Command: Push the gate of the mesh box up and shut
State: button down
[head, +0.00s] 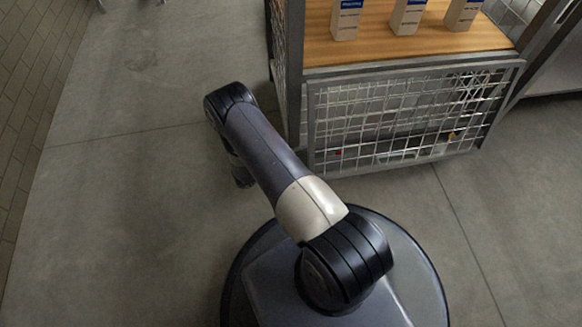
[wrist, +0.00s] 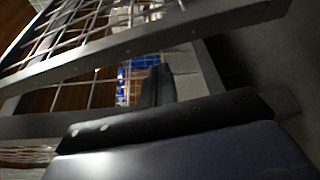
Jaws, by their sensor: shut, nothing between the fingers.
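The mesh box (head: 290,70) stands at the upper right of the head view. Its gate (head: 400,118), a grey frame with wire mesh, is down in front of the box, below the front edge of the wooden shelf. The opening above the shelf is uncovered. In the wrist view a grey frame bar with mesh (wrist: 140,47) crosses the upper part. My gripper (wrist: 158,82) shows as dark fingers below that bar, shut and empty; I cannot tell whether it touches the frame. In the head view my arm hides the fingers, left of the gate.
Several white-and-blue cartons (head: 408,16) stand on the wooden shelf (head: 425,44). A blue-labelled carton (wrist: 124,88) also shows through the mesh in the wrist view. The concrete floor (head: 120,160) at left is clear. A grey metal structure (head: 555,60) stands at far right.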

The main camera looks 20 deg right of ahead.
jog(key=shift+s+a+r, duration=0.1)
jog(key=shift+s+r, duration=0.2)
jog(key=shift+s, duration=0.55)
jog(key=shift+r, duration=0.1)
